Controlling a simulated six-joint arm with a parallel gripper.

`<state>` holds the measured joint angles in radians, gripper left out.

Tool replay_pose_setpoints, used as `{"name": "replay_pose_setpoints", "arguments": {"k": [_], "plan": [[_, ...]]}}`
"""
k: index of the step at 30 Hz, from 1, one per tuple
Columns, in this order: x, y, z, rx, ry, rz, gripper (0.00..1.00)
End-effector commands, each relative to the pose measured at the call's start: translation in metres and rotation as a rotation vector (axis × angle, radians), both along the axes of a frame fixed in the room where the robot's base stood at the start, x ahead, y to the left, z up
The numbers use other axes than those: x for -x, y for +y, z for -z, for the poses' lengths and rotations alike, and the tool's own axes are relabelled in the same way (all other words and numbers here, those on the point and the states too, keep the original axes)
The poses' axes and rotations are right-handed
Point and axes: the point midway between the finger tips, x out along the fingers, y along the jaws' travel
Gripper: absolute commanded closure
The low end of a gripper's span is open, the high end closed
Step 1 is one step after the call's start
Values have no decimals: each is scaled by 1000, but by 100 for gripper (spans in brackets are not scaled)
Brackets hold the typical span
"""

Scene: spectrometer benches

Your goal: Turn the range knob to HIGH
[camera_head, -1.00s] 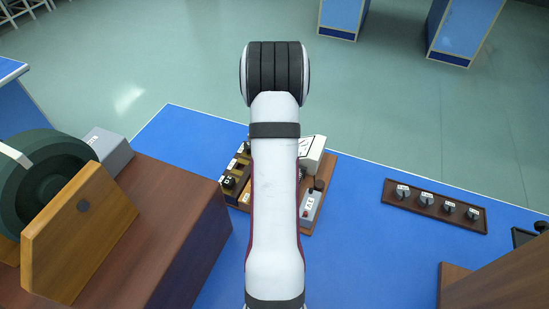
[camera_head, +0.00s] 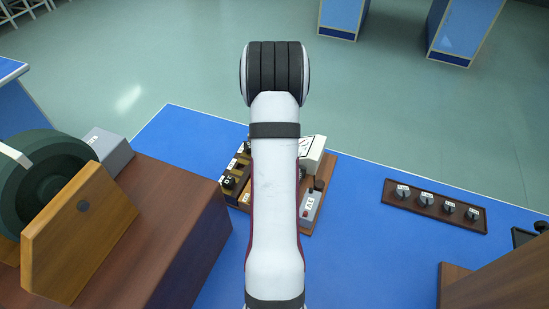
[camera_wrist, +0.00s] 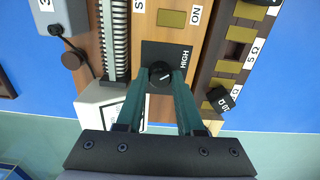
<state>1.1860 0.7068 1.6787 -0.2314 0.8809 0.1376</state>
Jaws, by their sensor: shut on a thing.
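The range knob (camera_wrist: 160,77) is a round black knob with a white pointer line, on a dark plate marked HIGH (camera_wrist: 184,60) in the wrist view. Its pointer line slants toward the side with the HIGH label. My gripper (camera_wrist: 160,72) has its two green fingers shut on the knob, one on each side. In the head view my arm covers the knob and my gripper.
The wooden board (camera_head: 325,190) also bears a white meter (camera_head: 312,152), a grey switch box (camera_head: 310,212) and black-knobbed resistor blocks (camera_head: 230,182). A strip with several knobs (camera_head: 434,206) lies to the right. A large brown wooden box (camera_head: 170,250) stands left. Blue bench between is clear.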

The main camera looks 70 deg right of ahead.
Motion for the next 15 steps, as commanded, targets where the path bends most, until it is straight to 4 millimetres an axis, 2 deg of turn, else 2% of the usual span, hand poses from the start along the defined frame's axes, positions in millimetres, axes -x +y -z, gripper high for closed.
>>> {"name": "replay_pose_setpoints", "arguments": {"k": [1, 2, 6, 15], "plan": [[0, 0, -1, 1, 0, 0, 100], [0, 0, -1, 1, 0, 0, 60], [0, 0, -1, 1, 0, 0, 35], [0, 0, -1, 1, 0, 1, 34]]}}
